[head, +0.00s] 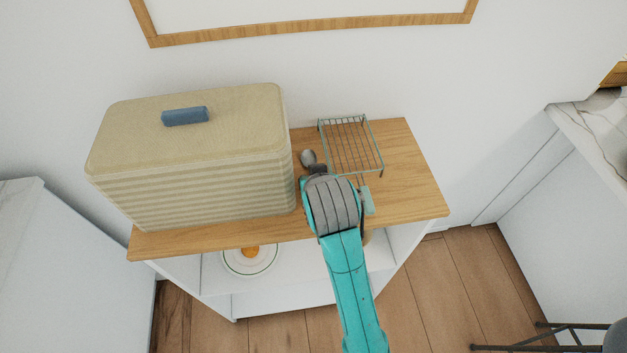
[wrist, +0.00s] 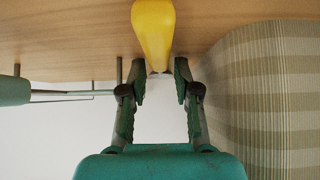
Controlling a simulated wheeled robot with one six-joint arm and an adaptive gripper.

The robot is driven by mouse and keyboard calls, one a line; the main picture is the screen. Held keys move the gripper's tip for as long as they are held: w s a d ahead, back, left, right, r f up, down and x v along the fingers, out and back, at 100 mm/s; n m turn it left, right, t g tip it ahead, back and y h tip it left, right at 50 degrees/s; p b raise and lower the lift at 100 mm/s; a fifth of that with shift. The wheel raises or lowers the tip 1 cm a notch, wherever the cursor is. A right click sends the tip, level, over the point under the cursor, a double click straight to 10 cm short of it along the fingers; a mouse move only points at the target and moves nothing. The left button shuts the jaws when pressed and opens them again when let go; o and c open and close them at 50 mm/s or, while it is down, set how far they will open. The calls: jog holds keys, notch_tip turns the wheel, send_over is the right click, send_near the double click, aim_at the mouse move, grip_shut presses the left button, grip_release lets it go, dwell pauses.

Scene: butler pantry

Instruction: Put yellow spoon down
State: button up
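The yellow spoon's thick handle (wrist: 153,28) comes down from the top middle of the wrist view and narrows between my two fingertips. In the head view its grey metal bowl (head: 308,158) shows just beyond my gripper (head: 314,171), and the handle is hidden behind my arm. My gripper (wrist: 160,70) is shut on the handle, with a fingertip close against each side. The spoon is low over the wooden top (head: 409,185), between the basket and the wire rack. I cannot tell whether it touches the wood.
A large striped lidded basket (head: 205,178) with a blue handle stands close on the left. A green wire rack (head: 352,146) stands at the back right. A teal-handled utensil (head: 368,201) lies right of my gripper. The right end of the top is clear.

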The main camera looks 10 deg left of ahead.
grip_shut()
jog(key=shift+r, duration=0.2)
